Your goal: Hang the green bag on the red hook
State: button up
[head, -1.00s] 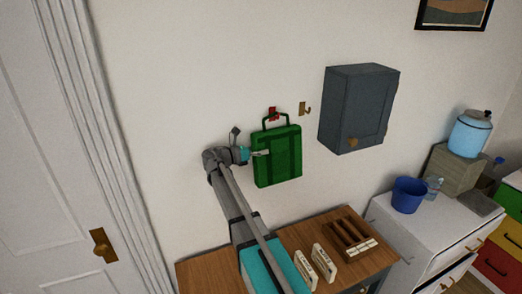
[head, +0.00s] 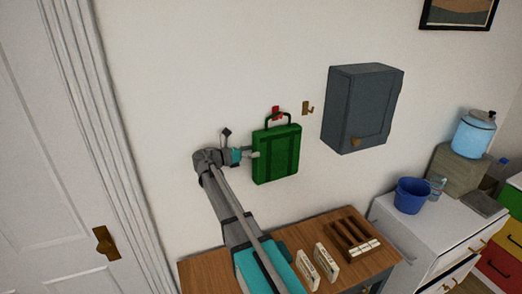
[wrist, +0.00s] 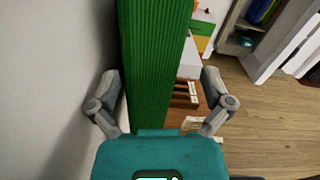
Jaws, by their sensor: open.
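The green bag (head: 276,155) hangs upright against the white wall, with its handle loop up at the red hook (head: 277,113). The handle looks to be over the hook, though the exact contact is too small to tell. My gripper (head: 254,155) is at the bag's left side, its fingertips close to the bag's edge. In the wrist view the bag's ribbed green side (wrist: 153,60) stands ahead between the widely spread fingers of my gripper (wrist: 160,92). The fingers are open and not clamped on it.
A brass hook (head: 308,108) and a grey wall cabinet (head: 360,108) are right of the bag. Below is a wooden table (head: 205,269) with white cassette-like pieces (head: 326,262) and a slotted brown rack (head: 350,236). A blue bucket (head: 412,196) stands on white drawers. A door (head: 70,150) is at left.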

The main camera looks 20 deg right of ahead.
jog(key=a, duration=0.7)
jog(key=shift+a, duration=0.35)
jog(key=shift+s+f, duration=0.1)
jog(key=shift+s, duration=0.05)
jog(key=s+d+f+m+y+b, duration=0.25)
jog(key=s+f+m+y, duration=0.25)
jog(key=s+f, duration=0.3)
jog(key=s+d+f+m+y+b, duration=0.1)
jog(key=s+f+m+y+b, duration=0.35)
jog(key=f, duration=0.55)
jog(key=s+a+f+m+y+b, duration=0.2)
jog(key=s+a+f+m+y, duration=0.5)
jog(key=s+m, duration=0.4)
notch_tip(320, 180, down, 2)
jog(key=shift+s+a+f+g+y, duration=0.25)
jog(key=shift+s+y, duration=0.5)
jog(key=shift+s, duration=0.45)
